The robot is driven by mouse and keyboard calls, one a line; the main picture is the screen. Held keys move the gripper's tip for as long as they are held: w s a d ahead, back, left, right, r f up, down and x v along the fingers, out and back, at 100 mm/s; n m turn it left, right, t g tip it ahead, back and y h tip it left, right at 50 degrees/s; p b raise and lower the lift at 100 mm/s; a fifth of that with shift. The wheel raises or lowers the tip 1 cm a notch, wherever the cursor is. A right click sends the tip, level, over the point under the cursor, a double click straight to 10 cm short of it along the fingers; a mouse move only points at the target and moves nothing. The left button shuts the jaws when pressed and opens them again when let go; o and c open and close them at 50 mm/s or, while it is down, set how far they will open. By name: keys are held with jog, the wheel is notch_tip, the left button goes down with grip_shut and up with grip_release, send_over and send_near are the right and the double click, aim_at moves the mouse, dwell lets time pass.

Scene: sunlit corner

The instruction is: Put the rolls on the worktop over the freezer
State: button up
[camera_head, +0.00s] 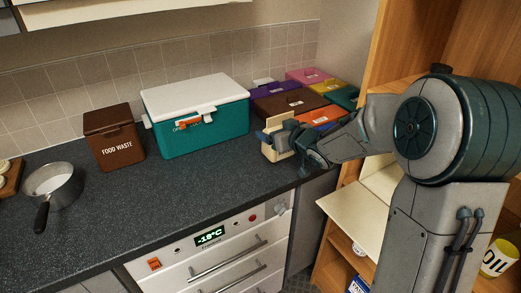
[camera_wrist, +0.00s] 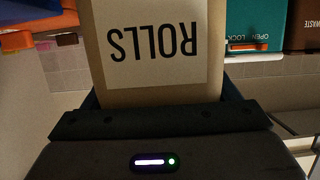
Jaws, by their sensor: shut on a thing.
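The rolls are a tan box with a pale label reading ROLLS, which fills the upper middle of the wrist view (camera_wrist: 160,78) upside down. In the head view the rolls box (camera_head: 273,150) is small and partly hidden by my gripper (camera_head: 288,138), which is shut on it. The box is at the right end of the dark worktop (camera_head: 185,190), near its front edge; I cannot tell whether it touches the surface. The white freezer (camera_head: 225,262), with drawers and a lit display reading -18°C, is under the worktop's right part.
A teal cooler (camera_head: 205,130) with a white lid stands behind, left of the box. A brown food waste bin (camera_head: 115,140) and a saucepan (camera_head: 55,185) are further left. Several coloured boxes (camera_head: 285,102) fill the back right corner. Wooden shelving (camera_head: 400,45) stands right. The worktop before the cooler is clear.

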jog(key=a+f, duration=0.1)
jog(key=f, duration=0.1)
jog(key=a+f, duration=0.1)
jog(key=f, duration=0.1)
jog(key=a+f, duration=0.1)
jog(key=f, duration=0.1)
jog(key=shift+w+a+f, duration=0.1)
jog(key=shift+w+a, duration=0.15)
jog(key=shift+a, duration=0.1)
jog(key=shift+b, duration=0.3)
jog(key=shift+f+b, duration=0.4)
jog(key=o, duration=1)
jog(key=shift+o, duration=0.2)
jog(key=shift+r, duration=0.15)
